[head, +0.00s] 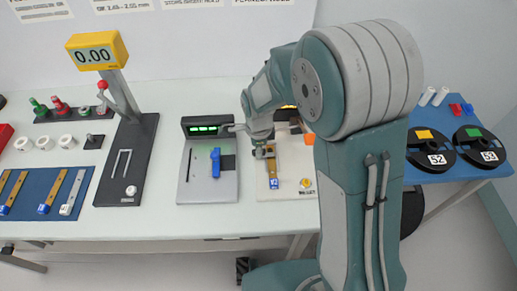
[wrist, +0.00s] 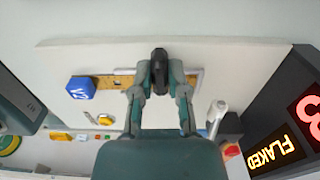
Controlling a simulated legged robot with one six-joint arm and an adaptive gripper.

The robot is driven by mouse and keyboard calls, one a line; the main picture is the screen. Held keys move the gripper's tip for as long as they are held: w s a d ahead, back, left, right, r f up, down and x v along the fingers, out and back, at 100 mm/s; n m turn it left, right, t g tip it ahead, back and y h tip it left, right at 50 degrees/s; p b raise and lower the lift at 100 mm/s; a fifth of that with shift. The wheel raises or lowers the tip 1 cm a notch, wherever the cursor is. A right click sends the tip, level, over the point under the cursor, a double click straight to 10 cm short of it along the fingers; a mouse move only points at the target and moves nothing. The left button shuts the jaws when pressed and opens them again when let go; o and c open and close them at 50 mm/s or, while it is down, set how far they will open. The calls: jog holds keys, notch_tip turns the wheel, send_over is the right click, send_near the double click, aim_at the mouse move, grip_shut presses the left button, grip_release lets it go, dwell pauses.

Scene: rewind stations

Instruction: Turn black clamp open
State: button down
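In the wrist view the black clamp (wrist: 160,72) stands between my two fingertips, its long side up and down in the picture, across the brass strip. My gripper (wrist: 160,78) has a finger close against each side of it and looks shut on it. The brass strip (wrist: 112,80) with a blue tag (wrist: 81,88) marked Y2 lies on a pale fixture plate. In the head view my gripper (head: 264,150) is over the far end of the strip (head: 270,170) and mostly hides the clamp.
A grey device with a green display (head: 208,128) and a blue handle stands just left of the fixture. A dark panel lit FLAKED (wrist: 277,152) is close on the right in the wrist view. Black spools (head: 432,150) sit on a blue table at right.

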jog(key=shift+n, duration=0.3)
jog(key=n, duration=0.3)
jog(key=shift+n, duration=0.4)
jog(key=n, duration=0.8)
jog(key=shift+w, duration=0.1)
jog(key=shift+n, duration=1.9)
jog(key=c, duration=0.6)
grip_release()
jog(key=shift+c, duration=0.2)
